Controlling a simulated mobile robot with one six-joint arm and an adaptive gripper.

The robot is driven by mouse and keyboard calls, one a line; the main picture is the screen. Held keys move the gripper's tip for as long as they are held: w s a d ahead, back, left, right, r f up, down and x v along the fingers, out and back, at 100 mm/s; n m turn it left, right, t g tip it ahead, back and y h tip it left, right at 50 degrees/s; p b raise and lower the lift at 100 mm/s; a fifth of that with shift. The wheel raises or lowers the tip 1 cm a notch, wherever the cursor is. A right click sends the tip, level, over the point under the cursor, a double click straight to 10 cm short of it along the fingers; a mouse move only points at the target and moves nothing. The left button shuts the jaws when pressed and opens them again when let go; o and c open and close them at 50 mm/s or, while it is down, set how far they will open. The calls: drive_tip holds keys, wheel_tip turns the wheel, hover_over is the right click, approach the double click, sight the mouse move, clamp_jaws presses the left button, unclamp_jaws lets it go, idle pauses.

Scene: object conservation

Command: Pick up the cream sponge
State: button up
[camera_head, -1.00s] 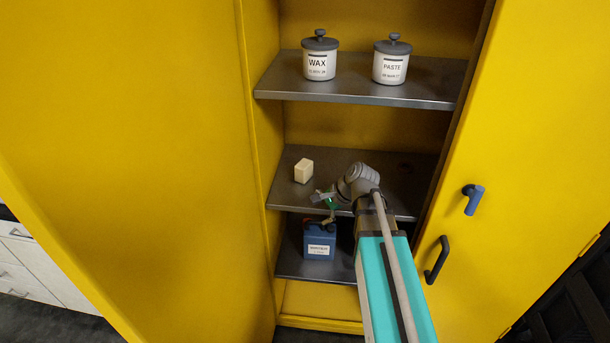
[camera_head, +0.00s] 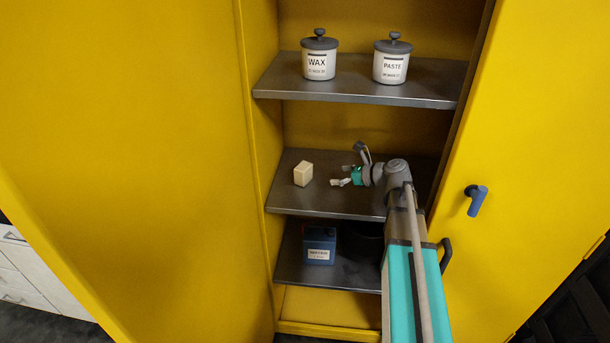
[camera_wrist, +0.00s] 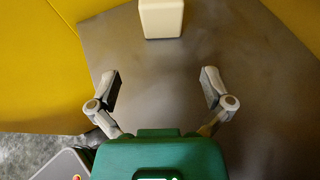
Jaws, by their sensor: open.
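The cream sponge (camera_head: 303,174) is a small pale block on the middle shelf of the yellow cabinet, toward the shelf's left side. In the wrist view the sponge (camera_wrist: 161,18) is at the top centre, beyond the fingertips and between their lines. My gripper (camera_head: 338,177) is to the right of the sponge, over the same shelf, with a gap between them. In the wrist view my gripper (camera_wrist: 161,85) has its two fingers spread wide with nothing between them.
The middle shelf (camera_head: 325,204) is otherwise clear. A blue container (camera_head: 319,246) stands on the lower shelf. Yellow cabinet doors (camera_head: 130,150) stand open on both sides.

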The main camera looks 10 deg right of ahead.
sight(309, 172)
drive_tip(key=shift+a, duration=0.1)
drive_tip(key=b+x, duration=0.3)
drive_tip(key=x, duration=0.4)
drive_tip(key=shift+w+f, duration=0.15)
drive_tip(key=shift+f, duration=0.05)
drive_tip(key=shift+w+a+f, duration=0.15)
drive_tip(key=shift+w+a, duration=0.2)
drive_tip(key=shift+a, duration=0.15)
drive_tip(key=shift+r+b+x, duration=0.15)
drive_tip(key=shift+b+x, duration=0.25)
drive_tip(key=shift+x, duration=0.9)
drive_tip(key=shift+r+b+x, duration=0.15)
drive_tip(key=shift+b+x, duration=0.25)
drive_tip(key=shift+x, duration=0.9)
drive_tip(key=shift+w, duration=0.15)
drive_tip(key=c, duration=0.8)
drive_tip(key=shift+r, duration=0.2)
